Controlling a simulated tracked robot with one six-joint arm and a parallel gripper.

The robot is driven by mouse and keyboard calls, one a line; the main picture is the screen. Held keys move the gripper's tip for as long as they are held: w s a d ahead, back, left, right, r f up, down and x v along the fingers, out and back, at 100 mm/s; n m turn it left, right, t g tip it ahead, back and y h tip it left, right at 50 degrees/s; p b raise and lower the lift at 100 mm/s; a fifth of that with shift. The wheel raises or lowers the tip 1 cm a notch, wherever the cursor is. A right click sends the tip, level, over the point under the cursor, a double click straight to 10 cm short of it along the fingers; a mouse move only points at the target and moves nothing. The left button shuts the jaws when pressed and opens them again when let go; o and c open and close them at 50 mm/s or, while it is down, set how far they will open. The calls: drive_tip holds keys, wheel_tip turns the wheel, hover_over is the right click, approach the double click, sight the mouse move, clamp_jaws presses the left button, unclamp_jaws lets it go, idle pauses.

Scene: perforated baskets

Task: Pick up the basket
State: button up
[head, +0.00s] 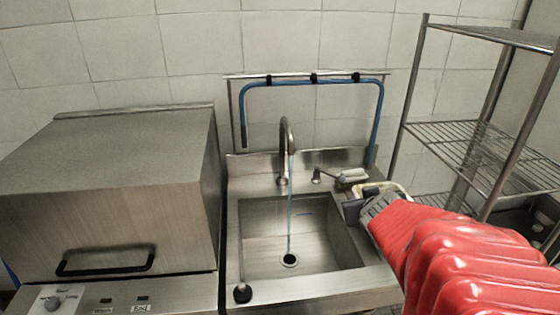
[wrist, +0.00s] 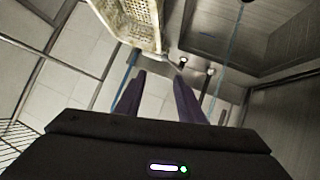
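A cream perforated basket (wrist: 128,22) shows at the top of the wrist view, cut off by the frame edge. In the head view, only a thin cream edge (head: 398,188) shows behind my gripper, and it seems to be part of the basket; the rest is hidden. My gripper (wrist: 160,76) has its two dark fingers apart with nothing seen between them. The basket's near end lies just past the fingertips in the wrist view; I cannot tell whether they touch. In the head view, my gripper is by the sink's right rim.
A steel sink (head: 345,262) has a tap (head: 284,150) with water running. A steel machine (head: 110,190) with a black handle stands left. A wire shelf rack (head: 455,140) stands close on the right. A blue hose (head: 310,84) hangs on the back wall.

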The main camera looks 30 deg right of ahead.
drive_tip(key=s+d+f+t+y, duration=0.2)
drive_tip(key=s+d+f+y, duration=0.1)
drive_tip(key=d+f, duration=0.3)
drive_tip(key=shift+s+f, duration=0.75)
drive_tip(key=shift+d, duration=0.1)
drive_tip(key=x, duration=0.8)
drive_tip(key=shift+w, duration=0.15)
drive_tip(key=shift+w+f, duration=0.1)
drive_tip(key=shift+d, duration=0.1)
drive_tip(key=shift+x, duration=2.6)
drive_tip(key=shift+w+d, duration=0.1)
